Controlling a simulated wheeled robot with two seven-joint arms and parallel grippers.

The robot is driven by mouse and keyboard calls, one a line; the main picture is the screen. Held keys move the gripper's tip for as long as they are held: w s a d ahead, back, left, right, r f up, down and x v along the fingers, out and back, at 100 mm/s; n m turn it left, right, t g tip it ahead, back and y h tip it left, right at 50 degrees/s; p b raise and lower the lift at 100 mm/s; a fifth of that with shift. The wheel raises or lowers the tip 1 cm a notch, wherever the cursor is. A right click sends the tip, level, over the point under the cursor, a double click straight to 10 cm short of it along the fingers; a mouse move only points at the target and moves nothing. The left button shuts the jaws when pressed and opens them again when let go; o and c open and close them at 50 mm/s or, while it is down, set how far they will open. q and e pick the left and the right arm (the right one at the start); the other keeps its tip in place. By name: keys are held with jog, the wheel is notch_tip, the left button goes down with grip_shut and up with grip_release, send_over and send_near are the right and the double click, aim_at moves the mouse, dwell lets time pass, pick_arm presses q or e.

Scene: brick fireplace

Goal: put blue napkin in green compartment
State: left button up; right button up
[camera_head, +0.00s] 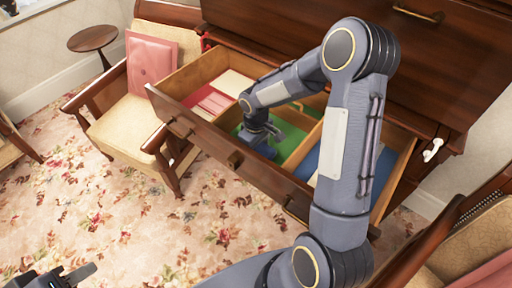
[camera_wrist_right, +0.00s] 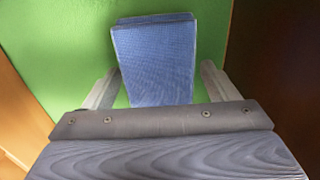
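The blue napkin (camera_wrist_right: 155,60) lies on the green floor (camera_wrist_right: 65,40) of the middle drawer compartment in the right wrist view. My right gripper (camera_wrist_right: 158,85) is open, with one finger on each side of the napkin and green showing in the gaps. In the head view my right arm reaches into the green compartment (camera_head: 291,136), and its gripper (camera_head: 262,137) is low inside. The arm covers part of the compartment there. My left gripper (camera_head: 55,272) is at the bottom left edge, partly cut off, over the carpet; its fingers look apart and empty.
The open drawer (camera_head: 215,143) has a left compartment with red and pink cloths (camera_head: 213,101) and a right compartment with a blue floor (camera_head: 312,160), partly behind my arm. Armchairs stand left (camera_head: 125,120) and lower right (camera_head: 470,235). The carpet (camera_head: 150,230) in front is clear.

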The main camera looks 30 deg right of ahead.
notch_tip(320, 180, up, 12)
jog(key=s+a+r+m+t+y, duration=0.2)
jog(key=s+a+r+m, duration=0.1)
jog(key=s, duration=0.8)
jog(key=s+a+r+m+t+y, duration=0.1)
jog(key=s+a+r+m+t, duration=0.2)
jog(key=s, duration=0.8)
jog(key=shift+a+r+t+y, duration=0.3)
jog(key=shift+r+y, duration=0.1)
jog(key=shift+r, duration=0.15)
